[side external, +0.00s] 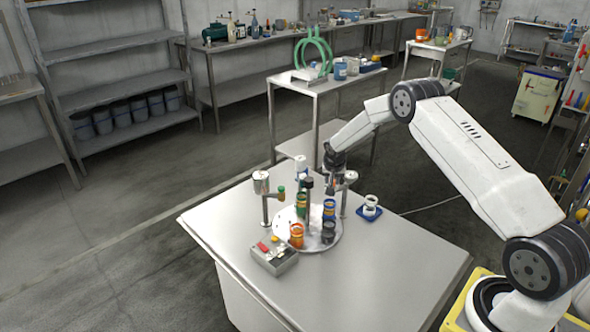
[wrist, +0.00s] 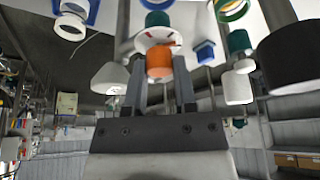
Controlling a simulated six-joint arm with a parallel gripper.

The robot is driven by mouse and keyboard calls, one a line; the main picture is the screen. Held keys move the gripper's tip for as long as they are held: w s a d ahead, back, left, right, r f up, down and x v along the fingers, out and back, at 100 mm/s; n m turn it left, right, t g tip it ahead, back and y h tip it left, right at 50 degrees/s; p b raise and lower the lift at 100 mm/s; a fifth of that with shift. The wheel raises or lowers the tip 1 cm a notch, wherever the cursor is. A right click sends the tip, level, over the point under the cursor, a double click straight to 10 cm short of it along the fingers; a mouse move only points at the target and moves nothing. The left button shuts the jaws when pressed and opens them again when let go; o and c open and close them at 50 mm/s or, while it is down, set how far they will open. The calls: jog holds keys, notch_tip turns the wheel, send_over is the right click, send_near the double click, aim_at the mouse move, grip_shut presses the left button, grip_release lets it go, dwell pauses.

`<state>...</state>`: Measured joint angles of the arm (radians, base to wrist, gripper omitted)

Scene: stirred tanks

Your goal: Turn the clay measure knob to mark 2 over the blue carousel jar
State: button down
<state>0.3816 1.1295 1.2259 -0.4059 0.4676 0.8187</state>
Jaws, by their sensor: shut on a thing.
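In the wrist view the orange-brown clay knob (wrist: 159,62) sits between my two fingers, below a pale round dial with a small red mark. My gripper (wrist: 159,80) is shut on the knob. I cannot read which mark it points to. The blue carousel jar (side external: 329,207) stands on the round pale carousel (side external: 316,243), just below my gripper.
An orange jar (side external: 296,235), a dark jar (side external: 328,232) and a green jar (side external: 301,205) share the carousel. Another canister (side external: 261,183) on a post stands left. A control box (side external: 274,260) sits in front; a white jar (side external: 370,203) stands right. The table's right front is clear.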

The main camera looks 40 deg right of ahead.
jog(key=shift+w+a+m+g+h, duration=0.15)
jog(key=shift+m+g, duration=0.3)
jog(key=shift+m, duration=0.75)
jog(key=shift+d+m+g+h, duration=0.1)
jog(key=shift+m+g+h, duration=0.25)
jog(key=shift+m, duration=0.85)
jog(key=shift+c, duration=2.1)
grip_release()
jog(key=shift+r, duration=0.1)
jog(key=w+v, duration=0.1)
jog(key=v, duration=0.6)
jog(key=shift+s+r, duration=0.3)
jog(key=shift+s, duration=0.25)
jog(key=shift+a, duration=0.2)
